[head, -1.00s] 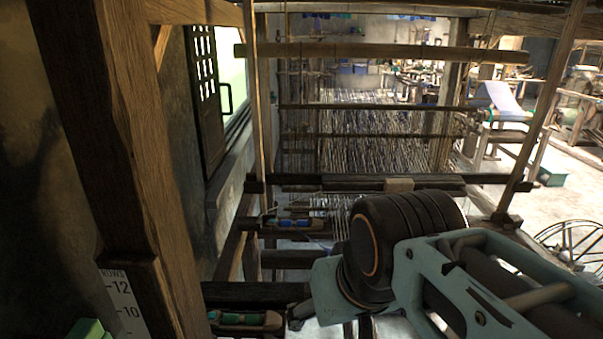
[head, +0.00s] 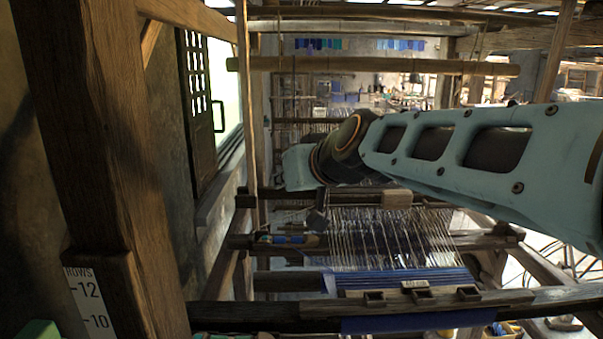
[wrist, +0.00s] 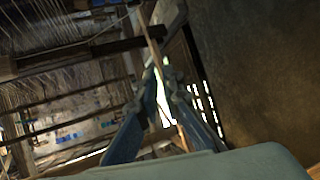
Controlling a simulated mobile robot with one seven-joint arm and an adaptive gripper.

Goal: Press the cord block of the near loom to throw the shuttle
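A pale wooden block (head: 397,198) sits on the dark cross beam of the loom, above the white warp threads (head: 385,238); I cannot tell for sure that it is the cord block. A shuttle with a blue middle (head: 283,239) lies in a wooden box at the left end of a lower beam. In the head view my arm reaches in from the right, its end left of the pale block and higher in the picture. In the wrist view my gripper's fingers (wrist: 158,72) converge at the tips and hold nothing visible. A thin wooden post passes by the tips.
Blue cloth (head: 400,279) with a small label lies across the loom front, behind a dark front bar (head: 245,315). A thick post (head: 100,150) with a row scale (head: 90,300) stands at left. A slim upright (head: 250,110) stands left of my arm's end.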

